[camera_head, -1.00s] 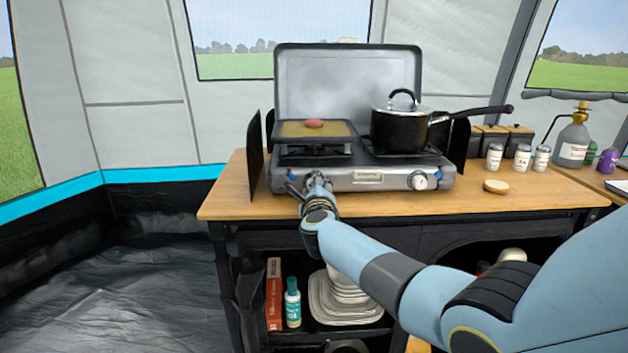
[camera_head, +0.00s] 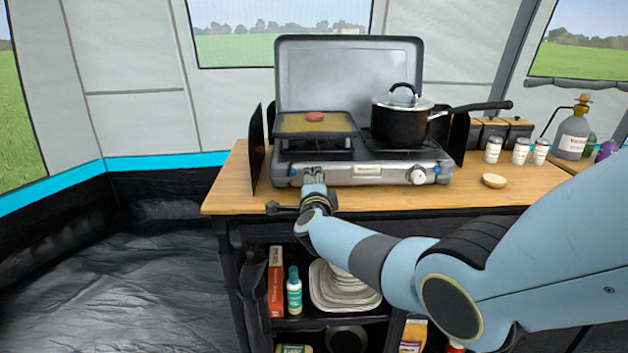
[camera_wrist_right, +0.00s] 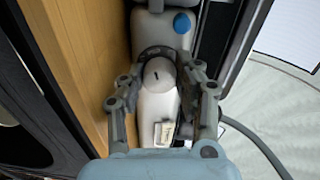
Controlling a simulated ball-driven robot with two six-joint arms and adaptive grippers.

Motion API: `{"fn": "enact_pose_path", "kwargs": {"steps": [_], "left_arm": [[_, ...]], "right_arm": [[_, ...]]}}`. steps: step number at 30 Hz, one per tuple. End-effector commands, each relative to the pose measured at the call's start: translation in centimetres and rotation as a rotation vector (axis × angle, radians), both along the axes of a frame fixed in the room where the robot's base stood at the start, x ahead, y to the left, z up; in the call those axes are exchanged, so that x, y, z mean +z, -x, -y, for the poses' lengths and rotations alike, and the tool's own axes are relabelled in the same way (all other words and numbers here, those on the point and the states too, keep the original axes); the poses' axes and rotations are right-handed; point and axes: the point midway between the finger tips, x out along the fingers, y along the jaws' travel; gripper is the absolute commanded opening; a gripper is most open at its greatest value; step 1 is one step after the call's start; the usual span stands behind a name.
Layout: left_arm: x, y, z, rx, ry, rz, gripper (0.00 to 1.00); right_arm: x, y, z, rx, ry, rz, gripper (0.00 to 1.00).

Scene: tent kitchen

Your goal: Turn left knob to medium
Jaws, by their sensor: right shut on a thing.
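The silver camping stove (camera_head: 340,178) stands on the wooden counter, its lid raised. My right gripper (camera_head: 314,174) is at the left part of the stove's front panel and covers the left knob in the head view. In the right wrist view, the left knob (camera_wrist_right: 158,73) is a pale round cap with a short dark mark, inside a dark ring. My right gripper's fingers (camera_wrist_right: 160,88) are on either side of it, shut on it. The right knob (camera_head: 418,176) is clear of the gripper. My left gripper is not in view.
A griddle (camera_head: 290,124) with a reddish patty (camera_head: 315,117) sits over the left burner. A black pot (camera_head: 398,128) sits over the right one, its handle pointing right.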

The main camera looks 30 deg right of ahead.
Motion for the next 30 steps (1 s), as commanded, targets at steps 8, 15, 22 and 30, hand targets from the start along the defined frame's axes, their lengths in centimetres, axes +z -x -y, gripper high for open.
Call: {"fn": "enact_pose_path", "kwargs": {"steps": [8,15,22,30], "left_arm": [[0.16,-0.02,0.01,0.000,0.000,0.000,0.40],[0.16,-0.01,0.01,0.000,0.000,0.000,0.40],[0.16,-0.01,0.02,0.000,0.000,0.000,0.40],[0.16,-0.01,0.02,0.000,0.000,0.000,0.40]], "right_arm": [[-0.16,0.05,-0.08,0.001,0.040,-0.028,0.01],[-0.19,0.06,-0.10,0.001,0.042,-0.030,0.01],[-0.19,0.06,-0.10,0.001,0.042,-0.030,0.43],[-0.31,0.11,-0.09,0.001,0.041,-0.032,0.56]]}}
